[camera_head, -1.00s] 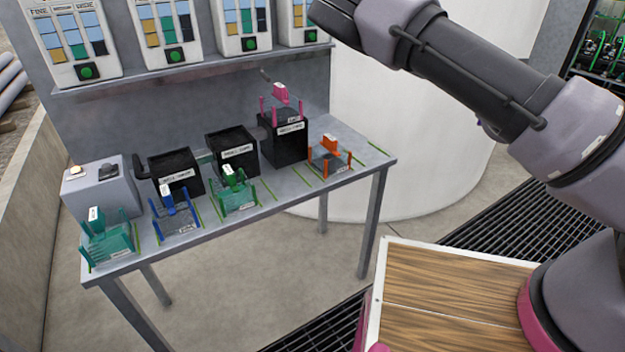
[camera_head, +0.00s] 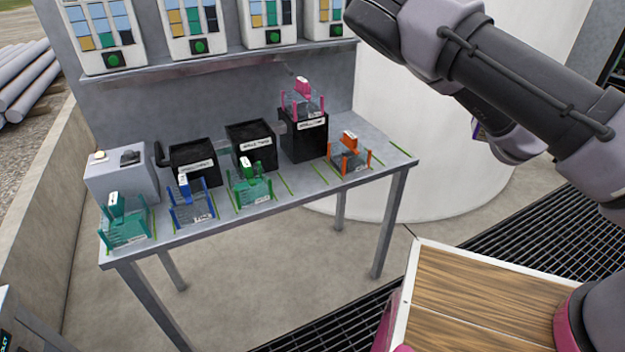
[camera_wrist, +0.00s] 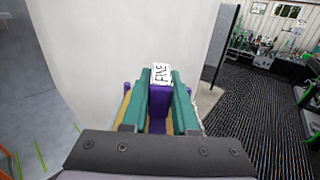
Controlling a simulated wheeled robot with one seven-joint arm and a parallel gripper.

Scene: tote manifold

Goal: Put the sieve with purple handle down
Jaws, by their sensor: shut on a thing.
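In the wrist view, the sieve's purple handle (camera_wrist: 158,105) sits between the two teal fingers of my gripper (camera_wrist: 158,110). My gripper is shut on the handle. Most of the sieve below is hidden by the fingers and the wrist. In the head view only a small purple part of the sieve (camera_head: 477,130) shows, behind my arm at the right, off the table and in front of the white cylinder. The grey table (camera_head: 300,208) stands to the left of it.
Along the table stand teal (camera_head: 126,232), blue (camera_head: 190,212), green (camera_head: 250,190) and orange (camera_head: 349,158) sieves. A pink sieve (camera_head: 301,104) sits on a black box (camera_head: 305,140). Green lines mark free strips between green and orange and at the right end. A shelf (camera_head: 210,62) overhangs behind.

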